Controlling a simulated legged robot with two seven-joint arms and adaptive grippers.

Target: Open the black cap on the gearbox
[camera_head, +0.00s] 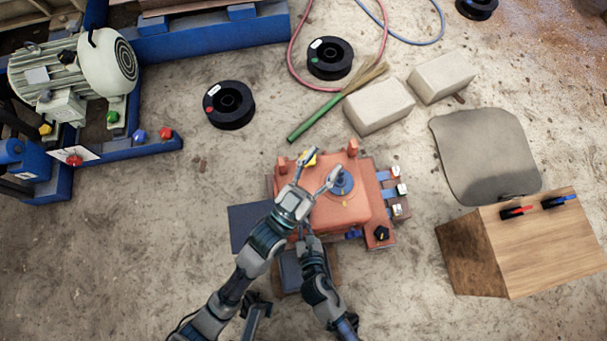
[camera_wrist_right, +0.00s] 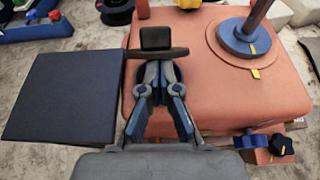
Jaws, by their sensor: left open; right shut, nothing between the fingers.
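The gearbox (camera_head: 350,210) is an orange-red housing in the middle of the head view; its top also fills much of the right wrist view (camera_wrist_right: 225,95). In the wrist view a black cap-like piece (camera_wrist_right: 157,40) with a flat, wide lower part stands at the gearbox's edge. My right gripper (camera_wrist_right: 160,68) is shut and empty, its fingertips right at this piece; I cannot tell whether they touch. My left gripper (camera_head: 319,170) is open above the gearbox, fingers spread near the blue disc (camera_head: 342,185). The left arm hides part of the housing and the black piece in the head view.
A dark flat panel (camera_wrist_right: 62,95) lies left of the gearbox. A black knob (camera_head: 382,234) and several switches (camera_head: 398,190) line its right side. Pale blocks (camera_head: 380,106), black spools (camera_head: 229,105), a wooden box (camera_head: 525,245) and a motor (camera_head: 75,75) stand around.

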